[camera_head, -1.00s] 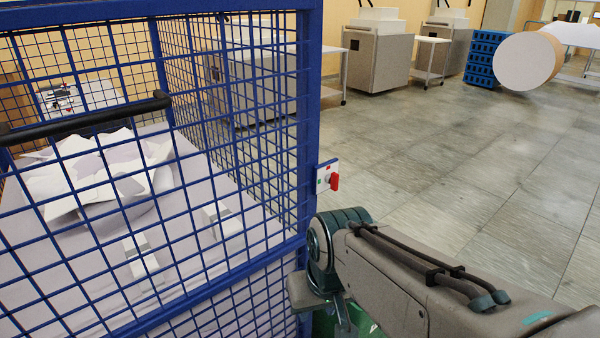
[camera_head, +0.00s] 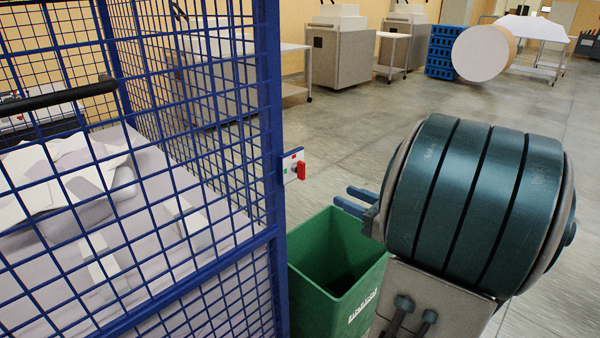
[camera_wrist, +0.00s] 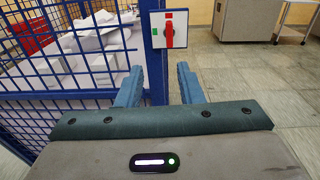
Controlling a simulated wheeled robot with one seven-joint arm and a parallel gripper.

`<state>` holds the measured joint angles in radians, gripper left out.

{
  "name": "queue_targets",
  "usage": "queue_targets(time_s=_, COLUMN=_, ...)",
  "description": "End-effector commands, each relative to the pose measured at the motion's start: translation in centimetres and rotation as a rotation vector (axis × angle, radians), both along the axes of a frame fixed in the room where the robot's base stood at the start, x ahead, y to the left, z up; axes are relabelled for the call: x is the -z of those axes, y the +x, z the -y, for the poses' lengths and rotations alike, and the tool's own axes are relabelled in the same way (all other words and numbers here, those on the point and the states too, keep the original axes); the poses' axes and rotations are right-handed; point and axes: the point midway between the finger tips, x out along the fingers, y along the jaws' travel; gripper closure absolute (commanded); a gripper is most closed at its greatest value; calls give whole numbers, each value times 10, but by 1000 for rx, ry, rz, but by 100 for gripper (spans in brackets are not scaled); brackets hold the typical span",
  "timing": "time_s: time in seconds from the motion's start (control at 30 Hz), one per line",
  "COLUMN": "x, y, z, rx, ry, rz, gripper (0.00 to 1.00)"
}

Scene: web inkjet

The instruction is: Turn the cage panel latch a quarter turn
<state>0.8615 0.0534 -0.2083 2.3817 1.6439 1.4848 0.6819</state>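The latch is a red handle (camera_head: 301,171) on a small white plate (camera_head: 290,165) fixed to the blue cage post (camera_head: 270,120). In the wrist view the red handle (camera_wrist: 169,34) stands upright on its plate (camera_wrist: 155,30), with green and red marks beside it. My gripper (camera_head: 355,200) shows in the head view as blue fingers at the left end of my arm, right of and below the latch. In the wrist view my gripper (camera_wrist: 158,80) is open, its two fingers apart with nothing between them. The latch is beyond the fingertips, not touched.
The blue mesh cage (camera_head: 190,100) holds white paper and boxes. A green bin (camera_head: 335,255) stands on the floor beside the cage, below my gripper. Grey machines (camera_head: 337,55) and a large roll (camera_head: 484,53) are farther back. Open floor (camera_head: 400,115) lies between.

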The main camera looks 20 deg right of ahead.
Motion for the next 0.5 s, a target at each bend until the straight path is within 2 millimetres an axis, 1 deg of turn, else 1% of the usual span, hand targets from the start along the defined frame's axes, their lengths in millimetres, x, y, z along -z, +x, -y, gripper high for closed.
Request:
queue_targets(time_s=0.03, x=-1, y=0, z=8, rx=24, ry=21, rz=9, gripper=66)
queue_targets(time_s=0.1, x=-2, y=2, z=12, rx=41, ry=36, rz=17, gripper=66)
queue_targets(time_s=0.17, x=-3, y=6, z=11, rx=43, ry=39, rz=19, gripper=66)
queue_targets(time_s=0.27, x=-4, y=20, z=5, rx=40, ry=37, rz=18, gripper=66)
queue_targets(time_s=0.5, x=-4, y=68, z=-13, rx=38, ry=36, rz=17, gripper=66)
